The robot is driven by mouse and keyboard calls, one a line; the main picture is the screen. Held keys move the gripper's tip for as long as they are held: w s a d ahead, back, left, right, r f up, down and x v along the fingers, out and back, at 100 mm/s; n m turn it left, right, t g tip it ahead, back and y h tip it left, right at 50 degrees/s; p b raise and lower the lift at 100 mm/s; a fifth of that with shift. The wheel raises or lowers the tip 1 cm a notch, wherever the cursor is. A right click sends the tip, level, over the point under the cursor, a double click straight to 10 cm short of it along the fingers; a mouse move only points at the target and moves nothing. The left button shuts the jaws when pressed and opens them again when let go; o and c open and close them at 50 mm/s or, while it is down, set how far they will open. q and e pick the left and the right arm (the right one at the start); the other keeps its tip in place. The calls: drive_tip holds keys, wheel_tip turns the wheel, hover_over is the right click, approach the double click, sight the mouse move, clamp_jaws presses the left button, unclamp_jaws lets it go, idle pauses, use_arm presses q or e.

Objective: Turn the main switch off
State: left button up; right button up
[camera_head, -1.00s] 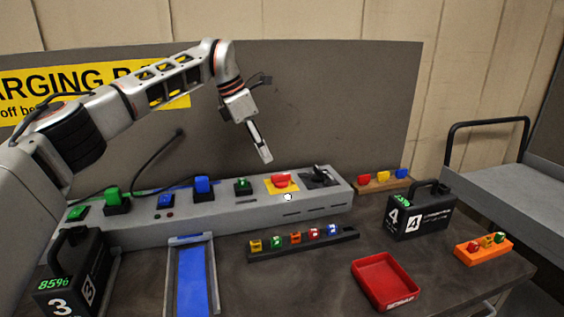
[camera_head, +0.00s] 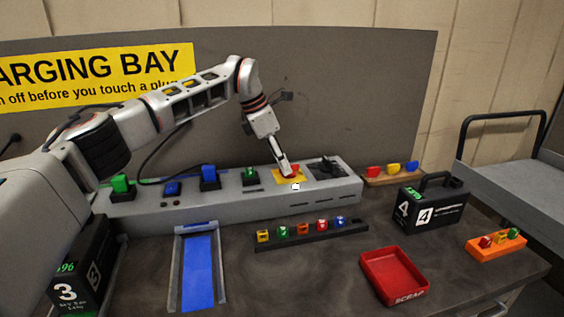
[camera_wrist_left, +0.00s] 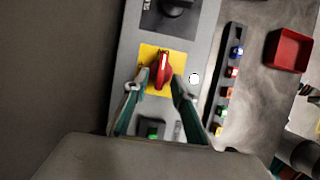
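The main switch is a red rotary knob (camera_wrist_left: 160,70) on a yellow plate (camera_wrist_left: 148,55), set in the top of the grey charging unit (camera_head: 140,207). In the head view the red knob (camera_head: 293,169) is partly hidden by my left gripper (camera_head: 287,172). In the left wrist view the two fingers of my left gripper (camera_wrist_left: 154,85) are spread apart, one on each side of the knob's near end. Whether the fingers touch the knob cannot be told.
A black switch (camera_head: 326,168) is right of the yellow plate. Green and blue plugs (camera_head: 209,175) stand along the unit. In front are a rack of coloured pieces (camera_head: 312,234), a red scrap tray (camera_head: 393,277) and a battery marked 4 (camera_head: 428,207). Battery 3 (camera_head: 80,275) stands at left.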

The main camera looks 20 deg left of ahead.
use_arm(q)
clamp_jaws()
